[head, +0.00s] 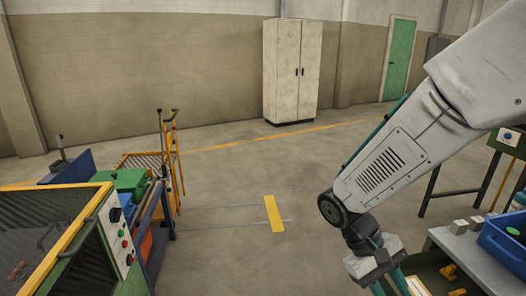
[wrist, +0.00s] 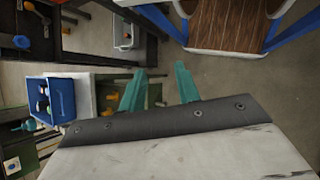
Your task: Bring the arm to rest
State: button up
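My arm reaches in from the upper right of the head view and bends down at the elbow. My gripper (head: 392,288) is at the bottom edge of that view, pointing down, in front of the left end of a grey workbench (head: 462,262). Its tips are cut off there. In the wrist view the two teal fingers of my gripper (wrist: 160,68) stand apart with nothing between them. It is open and empty, and I see it touching nothing.
A blue bin (head: 506,243) stands on the workbench; the wrist view shows bottles in it (wrist: 48,98). A wood-topped table (wrist: 228,22) is at that view's top. A machine with a yellow frame (head: 62,235) stands left. A cabinet (head: 291,72) is at the back. The middle floor is clear.

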jog(key=s+r+m+t+y, duration=0.1)
jog(key=s+r+t+y, duration=0.2)
jog(key=r, duration=0.4)
jog(key=s+d+r+m+t+y, duration=0.1)
jog(key=s+r+m+t+y, duration=0.1)
jog(key=s+r+t, duration=0.2)
notch_tip(320, 180, up, 4)
jog(key=shift+s+f+y, duration=0.1)
jog(key=shift+s+y, duration=0.3)
jog(key=shift+s, duration=0.8)
